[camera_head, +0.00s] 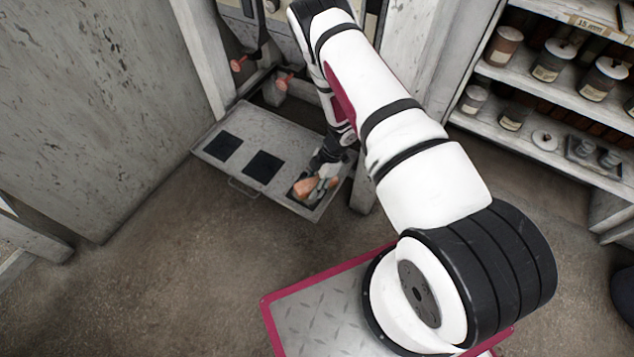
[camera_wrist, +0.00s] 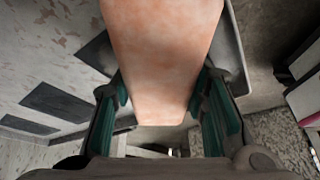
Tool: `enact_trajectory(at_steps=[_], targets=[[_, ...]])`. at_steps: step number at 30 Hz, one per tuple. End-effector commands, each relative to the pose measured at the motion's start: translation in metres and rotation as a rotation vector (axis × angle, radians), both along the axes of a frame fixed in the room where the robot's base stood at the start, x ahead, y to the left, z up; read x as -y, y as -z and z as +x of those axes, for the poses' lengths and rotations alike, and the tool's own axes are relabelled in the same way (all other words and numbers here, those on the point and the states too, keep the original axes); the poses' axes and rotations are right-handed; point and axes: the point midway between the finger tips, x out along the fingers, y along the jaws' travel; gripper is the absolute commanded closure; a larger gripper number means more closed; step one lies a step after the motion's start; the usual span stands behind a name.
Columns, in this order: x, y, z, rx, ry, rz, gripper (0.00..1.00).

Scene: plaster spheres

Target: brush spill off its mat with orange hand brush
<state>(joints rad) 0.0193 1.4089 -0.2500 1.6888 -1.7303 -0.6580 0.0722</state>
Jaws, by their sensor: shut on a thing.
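My gripper (camera_head: 322,180) is over the right end of a pulled-out grey tray (camera_head: 245,193). In the wrist view its green-padded fingers (camera_wrist: 160,92) are shut on the orange hand brush (camera_wrist: 163,45), one finger on each side. The orange brush (camera_head: 302,189) also shows small in the head view, over the right-hand dark mat. Two bare dark mats, the left one (camera_head: 224,146) and the middle one (camera_head: 263,166), lie to its left on the tray. The right-hand mat is mostly hidden by the brush and gripper. I cannot make out the spill or whether the bristles touch the mat.
A white shelf unit (camera_head: 560,95) with jars stands at the right. A worn grey wall panel (camera_head: 95,100) stands at the left. Red-ended handles (camera_head: 238,65) hang above the tray's back edge. The brown floor (camera_head: 170,265) in front of the tray is clear.

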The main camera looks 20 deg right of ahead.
Motion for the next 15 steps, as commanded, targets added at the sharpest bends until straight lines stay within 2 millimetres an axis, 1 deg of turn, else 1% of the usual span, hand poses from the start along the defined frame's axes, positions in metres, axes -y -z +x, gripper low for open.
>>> enact_trajectory(at_steps=[7,15], targets=[[-0.007,0.0,0.001,0.002,0.0,0.0,1.0],[-0.024,0.0,0.0,0.003,-0.001,0.001,1.0]])
